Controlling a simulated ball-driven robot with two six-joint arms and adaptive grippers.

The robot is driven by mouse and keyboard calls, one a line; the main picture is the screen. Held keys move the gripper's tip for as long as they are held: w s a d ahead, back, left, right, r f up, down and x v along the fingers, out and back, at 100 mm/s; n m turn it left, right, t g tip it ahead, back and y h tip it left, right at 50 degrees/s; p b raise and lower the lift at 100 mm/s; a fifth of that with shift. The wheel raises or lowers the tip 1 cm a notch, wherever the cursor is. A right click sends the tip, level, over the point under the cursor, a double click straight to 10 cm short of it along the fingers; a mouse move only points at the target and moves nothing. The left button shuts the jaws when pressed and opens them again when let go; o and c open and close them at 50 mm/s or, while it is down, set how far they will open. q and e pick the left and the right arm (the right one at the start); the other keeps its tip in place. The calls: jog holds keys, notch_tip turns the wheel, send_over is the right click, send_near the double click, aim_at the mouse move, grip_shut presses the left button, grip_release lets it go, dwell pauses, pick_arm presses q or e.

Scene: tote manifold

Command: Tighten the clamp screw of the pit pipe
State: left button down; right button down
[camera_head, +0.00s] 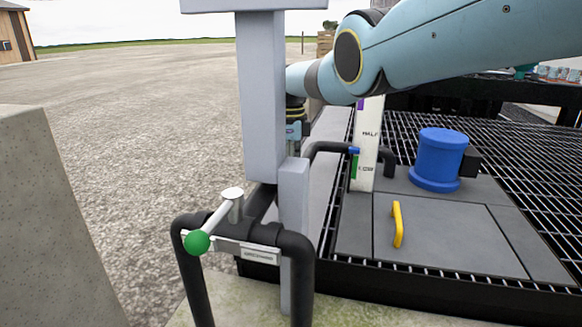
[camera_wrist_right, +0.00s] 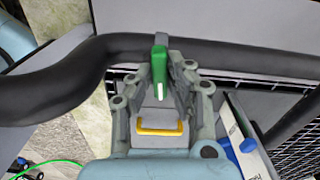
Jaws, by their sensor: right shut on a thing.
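In the right wrist view a black pipe (camera_wrist_right: 235,54) runs across the top, with a grey clamp band (camera_wrist_right: 161,40) around it. A green clamp screw handle (camera_wrist_right: 158,66) sits at the band. My right gripper (camera_wrist_right: 160,82) has its fingers on both sides of the green handle and is shut on it. In the head view my right arm comes in from the right, and its gripper (camera_head: 296,131) is mostly hidden behind a grey post. The black pipe (camera_head: 328,146) shows right of that post; the green handle is hidden there. My left gripper is not in view.
The grey post (camera_head: 262,100) and a front black pipe (camera_head: 297,245) with a green-knobbed lever (camera_head: 197,242) stand close by. A white marker post (camera_head: 369,145), a blue cylinder (camera_head: 440,158) and a yellow handle (camera_head: 398,224) are at right. A concrete block (camera_head: 50,220) is at left.

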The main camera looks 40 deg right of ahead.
jog(key=shift+m, duration=0.9)
jog(key=c, duration=1.3)
grip_release()
notch_tip(320, 180, up, 12)
jog(key=shift+r, duration=0.1)
